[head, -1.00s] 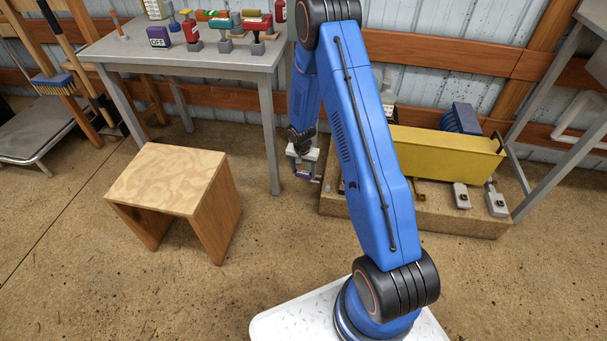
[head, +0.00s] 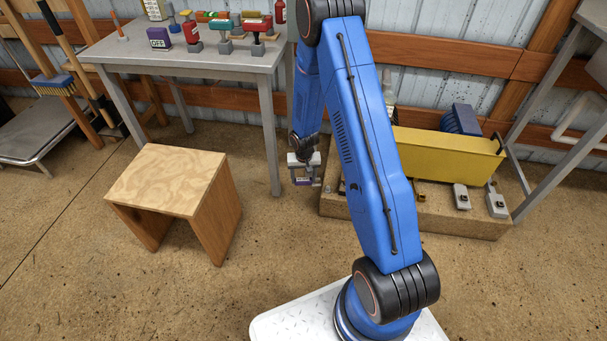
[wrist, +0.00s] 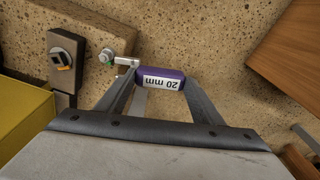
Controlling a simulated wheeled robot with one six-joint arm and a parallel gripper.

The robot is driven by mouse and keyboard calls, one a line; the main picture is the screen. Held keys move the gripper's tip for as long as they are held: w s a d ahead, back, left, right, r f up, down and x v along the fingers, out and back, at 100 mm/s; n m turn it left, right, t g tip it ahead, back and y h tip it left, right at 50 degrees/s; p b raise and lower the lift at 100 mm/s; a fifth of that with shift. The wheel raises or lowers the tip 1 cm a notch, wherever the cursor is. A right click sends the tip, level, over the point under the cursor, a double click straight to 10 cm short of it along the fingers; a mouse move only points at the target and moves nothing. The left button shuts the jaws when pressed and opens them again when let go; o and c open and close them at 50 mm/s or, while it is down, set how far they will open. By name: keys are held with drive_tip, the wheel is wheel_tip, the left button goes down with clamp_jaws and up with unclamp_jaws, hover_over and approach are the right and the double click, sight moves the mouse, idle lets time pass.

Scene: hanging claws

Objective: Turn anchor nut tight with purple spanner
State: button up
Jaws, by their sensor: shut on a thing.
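My gripper (head: 304,168) is shut on the purple spanner (head: 305,181), low beside the left end of the concrete slab. In the wrist view my gripper (wrist: 160,84) has a finger at each end of the spanner's purple handle (wrist: 160,77), which reads "20 mm" upside down.
The slab (head: 460,222) carries a yellow beam (head: 445,150) and grey brackets; one bracket (wrist: 66,60) is left of the nut. A wooden stool (head: 168,180) stands left of my gripper. The grey table (head: 190,62) behind holds several tools.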

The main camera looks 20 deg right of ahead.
drive_tip(key=shift+s+a+n, duration=0.35)
drive_tip(key=shift+s+n, duration=0.45)
drive_tip(key=shift+n, duration=0.1)
drive_tip(key=shift+s, duration=0.15)
drive_tip(key=shift+s+a+n, duration=0.1)
drive_tip(key=shift+s+n, duration=0.35)
drive_tip(key=shift+n, duration=0.15)
drive_tip(key=w+a+r, duration=0.4)
drive_tip(key=w, duration=0.1)
drive_tip(key=shift+w+a+r+n, duration=0.2)
drive_tip(key=shift+r+n, duration=0.05)
drive_tip(key=shift+n, duration=0.15)
